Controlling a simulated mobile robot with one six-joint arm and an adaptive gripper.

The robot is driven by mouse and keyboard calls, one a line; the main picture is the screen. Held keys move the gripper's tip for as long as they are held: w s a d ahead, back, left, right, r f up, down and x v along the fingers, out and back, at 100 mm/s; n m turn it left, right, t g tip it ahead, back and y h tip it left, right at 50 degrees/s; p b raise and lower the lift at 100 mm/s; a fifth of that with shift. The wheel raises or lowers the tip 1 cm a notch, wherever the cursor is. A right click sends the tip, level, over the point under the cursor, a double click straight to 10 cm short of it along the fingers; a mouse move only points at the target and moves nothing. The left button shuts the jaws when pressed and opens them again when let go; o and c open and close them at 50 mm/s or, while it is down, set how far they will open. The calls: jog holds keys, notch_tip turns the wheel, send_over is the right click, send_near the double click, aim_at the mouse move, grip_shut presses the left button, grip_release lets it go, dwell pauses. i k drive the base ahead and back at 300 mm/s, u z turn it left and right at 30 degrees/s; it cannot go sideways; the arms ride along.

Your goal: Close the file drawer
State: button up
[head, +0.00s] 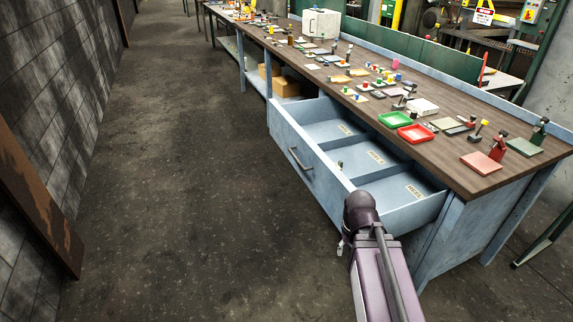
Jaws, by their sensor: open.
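The file drawer (318,172) is a light blue metal drawer under the wooden-topped workbench. It stands pulled well out toward the aisle, with its front panel facing left. A dark bar handle (299,160) is on the front. Inside are several compartments with small pale labels, and a small green-topped item (340,164) shows near the front panel. My purple arm covers the drawer's near front corner. My gripper cannot be made out; only a small pale part shows beside the arm, left of the drawer's near end, and I cannot tell what it is.
The workbench top (452,177) holds a green tray (394,119), a red tray (416,133) and several small tools and plates. Brown boxes (284,87) sit on the lower shelf beyond the drawer. The floor left of the drawer is clear up to the block wall (60,75).

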aim_at(314, 134)
jog(key=u, duration=0.65)
jog(key=k, duration=0.65)
jog(key=z, duration=0.5)
jog(key=i, duration=1.05)
jog(key=u, duration=0.15)
